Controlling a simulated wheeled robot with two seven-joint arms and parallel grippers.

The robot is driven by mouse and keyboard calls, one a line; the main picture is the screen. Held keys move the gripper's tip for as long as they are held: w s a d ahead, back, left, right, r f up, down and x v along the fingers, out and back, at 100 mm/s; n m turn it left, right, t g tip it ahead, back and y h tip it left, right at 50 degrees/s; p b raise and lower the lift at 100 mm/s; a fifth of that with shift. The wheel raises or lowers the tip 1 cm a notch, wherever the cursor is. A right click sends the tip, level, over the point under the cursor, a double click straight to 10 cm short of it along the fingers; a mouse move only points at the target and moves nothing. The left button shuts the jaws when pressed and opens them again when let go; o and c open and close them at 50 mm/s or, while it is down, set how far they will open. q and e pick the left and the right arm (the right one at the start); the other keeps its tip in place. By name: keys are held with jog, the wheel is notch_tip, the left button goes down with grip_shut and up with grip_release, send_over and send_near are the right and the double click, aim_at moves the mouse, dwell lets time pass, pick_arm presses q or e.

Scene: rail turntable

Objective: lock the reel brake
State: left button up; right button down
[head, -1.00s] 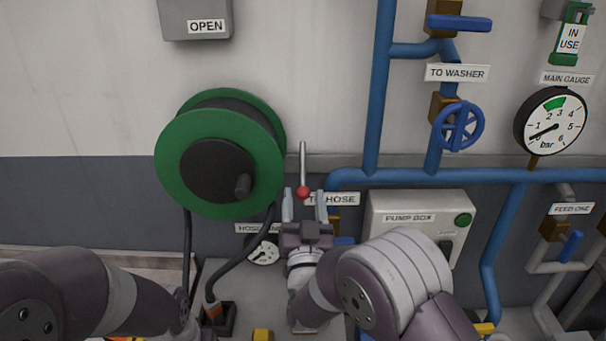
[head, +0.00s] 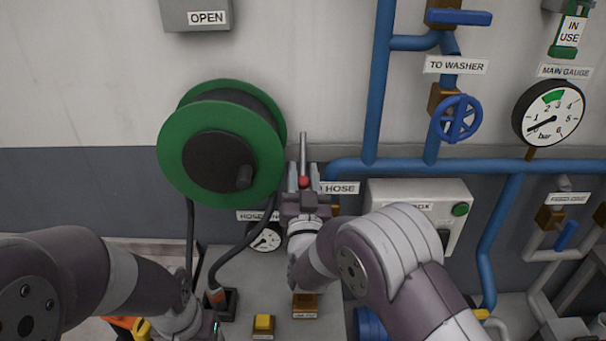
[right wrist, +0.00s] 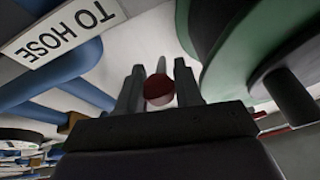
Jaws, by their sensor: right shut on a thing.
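The reel brake lever (head: 303,150) is a grey rod with a red ball knob (head: 304,182), just right of the green hose reel (head: 270,150). The rod points up. My right gripper (head: 304,175) has come from below, with a finger on each side of the knob, and is shut on it. In the right wrist view the red knob (right wrist: 159,91) sits between the two dark fingers, with the rod behind it. My left arm comes in at the lower left; its gripper does not show clearly.
The TO HOSE label (head: 340,188) and blue pipe (head: 430,166) are close right of my right gripper. The pump box (head: 455,190) stands further right. A small gauge (head: 264,238) and black hose (head: 240,255) are below the reel.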

jog(key=r+g+p, duration=0.1)
jog(key=p, duration=0.1)
jog(key=s+r+g+p, duration=0.1)
jog(key=r+g+p, duration=0.1)
jog(key=shift+s+r+p, duration=0.1)
jog(key=shift+r+p, duration=0.2)
jog(key=shift+s+r+g+p, duration=0.2)
jog(key=shift+r+g+p, duration=0.15)
jog(key=shift+g, duration=0.25)
jog(key=shift+r+b, duration=0.35)
jog(key=shift+r, duration=0.85)
jog(key=c, duration=0.8)
grip_release()
jog(key=shift+s+f, duration=0.1)
jog(key=shift+f, duration=0.15)
